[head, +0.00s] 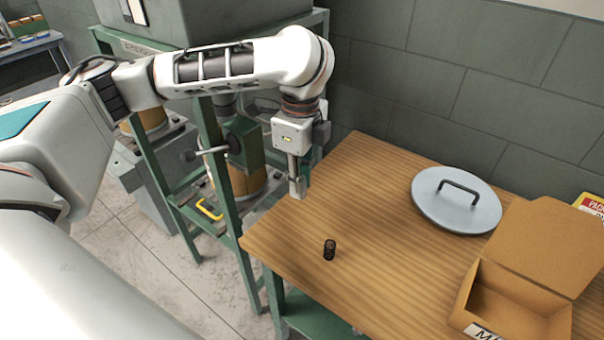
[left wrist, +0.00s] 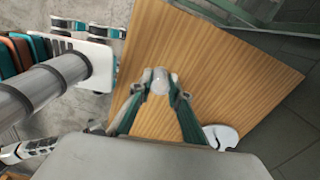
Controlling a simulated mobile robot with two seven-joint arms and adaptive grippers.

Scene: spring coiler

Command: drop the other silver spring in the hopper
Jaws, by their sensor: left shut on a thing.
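My left gripper (head: 297,190) hangs over the far left edge of the wooden table. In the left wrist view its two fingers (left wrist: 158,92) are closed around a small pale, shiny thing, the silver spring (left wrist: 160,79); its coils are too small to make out. In the head view the fingers hide the spring. A large grey housing (head: 225,18) stands on a green frame behind the arm; I cannot tell whether it is the hopper, and no opening shows. My right gripper is not in view.
A dark spring (head: 329,250) stands on the wooden table (head: 365,215). A round grey lid with a handle (head: 457,200) lies at the back right. An open cardboard box (head: 515,300) stands at the front right. The table's middle is clear.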

